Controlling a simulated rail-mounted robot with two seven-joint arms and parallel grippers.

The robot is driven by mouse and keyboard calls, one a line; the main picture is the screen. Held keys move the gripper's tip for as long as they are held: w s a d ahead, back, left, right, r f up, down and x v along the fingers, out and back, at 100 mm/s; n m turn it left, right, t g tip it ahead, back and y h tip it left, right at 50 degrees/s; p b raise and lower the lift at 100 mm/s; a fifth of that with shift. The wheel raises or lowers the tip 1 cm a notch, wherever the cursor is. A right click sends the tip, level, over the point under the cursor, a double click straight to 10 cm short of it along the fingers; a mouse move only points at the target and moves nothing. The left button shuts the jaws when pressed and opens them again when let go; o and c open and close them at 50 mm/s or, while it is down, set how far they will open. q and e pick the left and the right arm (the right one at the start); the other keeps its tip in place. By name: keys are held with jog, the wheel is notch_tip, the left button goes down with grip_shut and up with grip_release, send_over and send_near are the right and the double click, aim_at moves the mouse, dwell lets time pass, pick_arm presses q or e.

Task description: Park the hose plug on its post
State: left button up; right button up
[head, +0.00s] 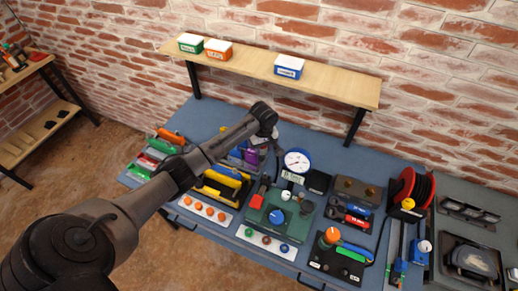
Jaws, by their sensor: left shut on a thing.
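My left arm comes in from the lower left and reaches over the blue bench. My left gripper (267,144) points down behind the green test pump (281,213), just left of the white dial gauge (297,161). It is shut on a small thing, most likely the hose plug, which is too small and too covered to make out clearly. I cannot make out the post or tell whether the plug touches it. My right gripper is not in view.
A wooden shelf (340,87) with three small boxes stands above the bench's back. Yellow tools (222,184) lie left of the pump. A block with an orange knob (331,236) and a red reel (421,190) stand to the right. Free blue bench top (192,121) shows at the back left.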

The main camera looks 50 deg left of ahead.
pick_arm(q)
jog(key=shift+f, duration=0.1)
jog(key=shift+f, duration=0.3)
jog(key=b, duration=0.7)
send_over(265, 174)
notch_tip(265, 174, down, 16)
jog(key=shift+r, duration=0.25)
jog(key=shift+w+f+b, duration=0.1)
jog(key=shift+f+b, duration=0.25)
jog(key=shift+f, duration=0.3)
jog(key=shift+f, duration=0.3)
jog(key=shift+f+b, duration=0.6)
jog(key=shift+f, duration=0.4)
